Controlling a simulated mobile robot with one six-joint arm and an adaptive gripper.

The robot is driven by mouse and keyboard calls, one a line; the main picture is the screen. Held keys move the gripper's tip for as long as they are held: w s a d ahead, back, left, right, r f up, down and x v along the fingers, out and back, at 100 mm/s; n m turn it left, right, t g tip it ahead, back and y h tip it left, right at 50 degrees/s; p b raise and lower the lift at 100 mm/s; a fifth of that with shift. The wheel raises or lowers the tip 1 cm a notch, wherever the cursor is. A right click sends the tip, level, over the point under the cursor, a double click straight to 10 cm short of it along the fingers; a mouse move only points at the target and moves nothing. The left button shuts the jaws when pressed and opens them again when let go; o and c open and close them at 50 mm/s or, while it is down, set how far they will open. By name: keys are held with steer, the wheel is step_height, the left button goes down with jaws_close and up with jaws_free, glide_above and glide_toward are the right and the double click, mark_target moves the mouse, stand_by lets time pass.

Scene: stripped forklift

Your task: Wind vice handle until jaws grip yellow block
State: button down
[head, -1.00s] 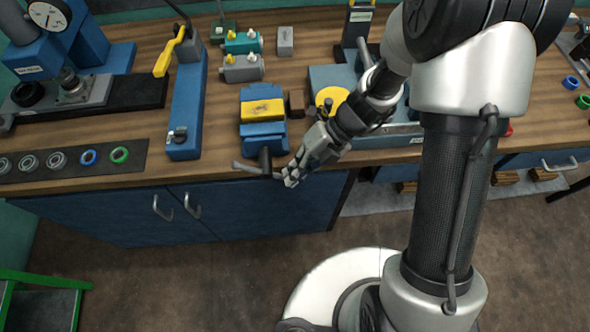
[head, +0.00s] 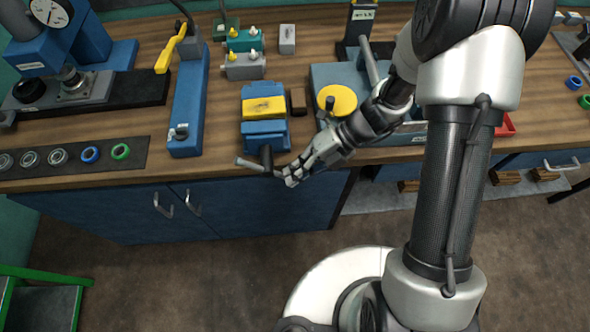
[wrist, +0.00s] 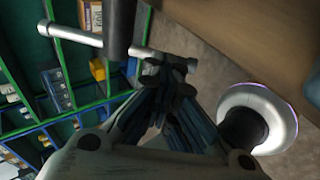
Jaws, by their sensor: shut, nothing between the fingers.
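The blue vice (head: 265,140) sits at the bench's front edge, with the yellow block (head: 263,107) between its rear and front jaws. I cannot tell whether the front jaw touches the block. The grey handle bar (head: 250,164) crosses the dark screw end in front of the bench edge, its left end a little raised. It also shows in the wrist view (wrist: 75,36), running past the dark screw (wrist: 120,28). My gripper (head: 291,177) is shut and empty at the bar's right end. In the wrist view its fingertips (wrist: 168,66) overlap that end; contact is unclear.
A small dark block (head: 297,101) lies right of the vice, beside a grey-blue machine with a yellow disc (head: 337,99). A blue lever tool (head: 187,110) stands to the left. The cabinet front (head: 250,205) is below, with open floor before it.

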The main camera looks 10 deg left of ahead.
steer(key=shift+f+y, duration=0.35)
steer(key=shift+y, duration=0.15)
steer(key=shift+s+a+f+p, duration=0.2)
steer(key=shift+a+f+p, duration=0.4)
steer(key=shift+f+p, duration=0.35)
steer(key=shift+s+a+f+p, duration=0.15)
steer(key=shift+a+f+p, duration=0.45)
steer(key=shift+p, duration=0.5)
steer(key=shift+a+f, duration=0.1)
steer(key=shift+f, duration=0.05)
steer(key=v, duration=1.1)
steer(key=s+d+f+n+t+y+b, duration=0.35)
steer(key=d+f+n+y, duration=0.35)
steer(key=n, duration=0.8)
steer(key=a+b, duration=0.2)
steer(key=a, duration=1.3)
steer(key=shift+f+t+y+b, duration=0.15)
steer(key=shift+t+y+b, duration=0.15)
steer(key=shift+t+y, duration=0.1)
